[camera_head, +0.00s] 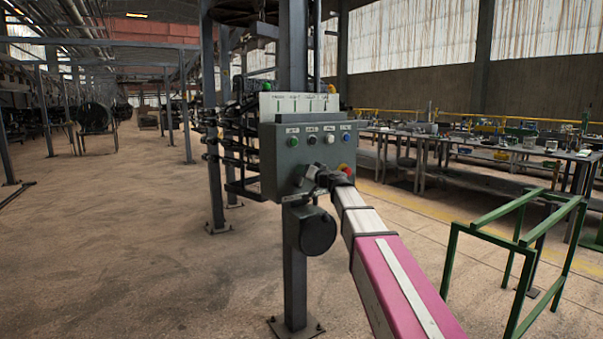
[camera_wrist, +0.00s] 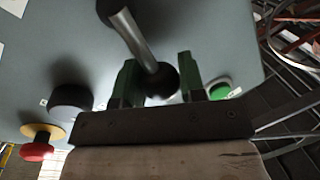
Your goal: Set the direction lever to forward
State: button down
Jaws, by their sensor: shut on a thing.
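The control box (camera_head: 272,165) is a grey-green panel on a post. My gripper (camera_head: 320,178) is at its lower front, and hides most of the direction lever in the head view. In the wrist view, the lever (camera_wrist: 134,38) is a metal rod with a dark round knob (camera_wrist: 162,82). The green fingers of my gripper (camera_wrist: 159,80) stand on either side of the knob and are shut on it. The lever slants across the panel face in this view. Its position marks cannot be read.
The panel has a row of buttons, including a green one (camera_head: 295,142) and a white one (camera_head: 330,138). A red stop button on a yellow base (camera_wrist: 38,142) and a black knob (camera_wrist: 70,101) lie beside my gripper. A green frame (camera_head: 520,245) stands at right.

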jog(key=shift+w+d+f+m+t, duration=0.25)
jog(key=shift+d+m, duration=0.1)
jog(key=shift+m, duration=0.5)
jog(key=shift+w+d+f+m+t, duration=0.2)
jog(key=shift+d+m, duration=0.15)
jog(key=shift+m, duration=0.5)
jog(key=c, duration=0.7)
grip_release()
jog(key=v, duration=1.1)
